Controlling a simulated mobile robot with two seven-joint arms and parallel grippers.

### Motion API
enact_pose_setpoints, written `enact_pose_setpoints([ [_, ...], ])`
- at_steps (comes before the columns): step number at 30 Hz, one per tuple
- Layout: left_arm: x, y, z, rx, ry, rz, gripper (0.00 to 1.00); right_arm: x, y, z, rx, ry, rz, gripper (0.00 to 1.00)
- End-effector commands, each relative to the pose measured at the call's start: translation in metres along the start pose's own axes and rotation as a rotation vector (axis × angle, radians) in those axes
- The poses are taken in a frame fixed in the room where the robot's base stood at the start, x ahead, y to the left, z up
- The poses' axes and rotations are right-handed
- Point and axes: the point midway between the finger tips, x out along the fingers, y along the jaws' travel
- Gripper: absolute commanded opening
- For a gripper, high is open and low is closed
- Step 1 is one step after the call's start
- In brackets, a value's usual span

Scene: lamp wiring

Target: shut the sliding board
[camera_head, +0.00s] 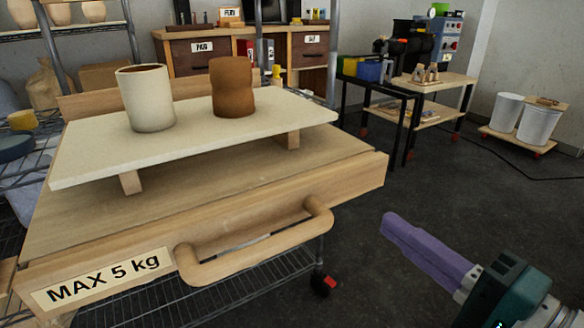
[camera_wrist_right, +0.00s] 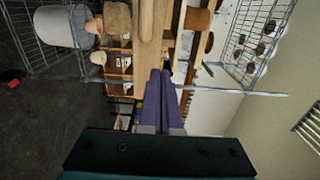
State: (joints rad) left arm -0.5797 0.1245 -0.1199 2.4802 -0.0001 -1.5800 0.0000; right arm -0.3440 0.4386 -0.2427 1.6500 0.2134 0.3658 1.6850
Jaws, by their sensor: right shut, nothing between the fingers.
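The sliding board (camera_head: 130,215) is a light wooden shelf pulled out toward me from a wire rack, with a wooden bar handle (camera_head: 255,250) and a "MAX 5 kg" label on its front. A cream plank (camera_head: 190,140) stands on it on small blocks and bears a pale cylinder pot (camera_head: 147,98) and a brown pot (camera_head: 232,88). My right gripper (camera_head: 392,226) is shut and empty, to the right of the handle and apart from it. Its purple fingers also show in the right wrist view (camera_wrist_right: 160,78); there, light wood lies beyond the tips. My left gripper is out of view.
The wire rack (camera_head: 250,290) and a red-hubbed caster (camera_head: 323,284) are below the board. A black-framed table (camera_head: 385,90) and a low dolly with white buckets (camera_head: 540,123) stand farther back. The dark floor (camera_head: 480,200) to the right is mostly clear.

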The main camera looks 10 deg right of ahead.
Motion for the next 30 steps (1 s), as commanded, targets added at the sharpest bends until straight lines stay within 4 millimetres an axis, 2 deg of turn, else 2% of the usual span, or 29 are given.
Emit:
enact_pose_setpoints([
  [1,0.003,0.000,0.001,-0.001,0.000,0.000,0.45,0.013,-0.001,0.000,0.000,0.001,-0.006,0.00],
  [6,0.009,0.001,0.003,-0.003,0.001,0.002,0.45,0.050,0.001,0.000,0.000,0.001,-0.005,0.00],
  [13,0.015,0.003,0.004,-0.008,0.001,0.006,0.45,0.086,0.001,0.000,-0.001,0.000,-0.002,0.00],
  [18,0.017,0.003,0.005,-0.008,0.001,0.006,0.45,0.097,0.001,0.000,0.000,0.001,0.001,0.00],
  [30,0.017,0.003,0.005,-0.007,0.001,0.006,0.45,0.099,0.000,0.000,-0.001,0.000,0.001,0.00],
])
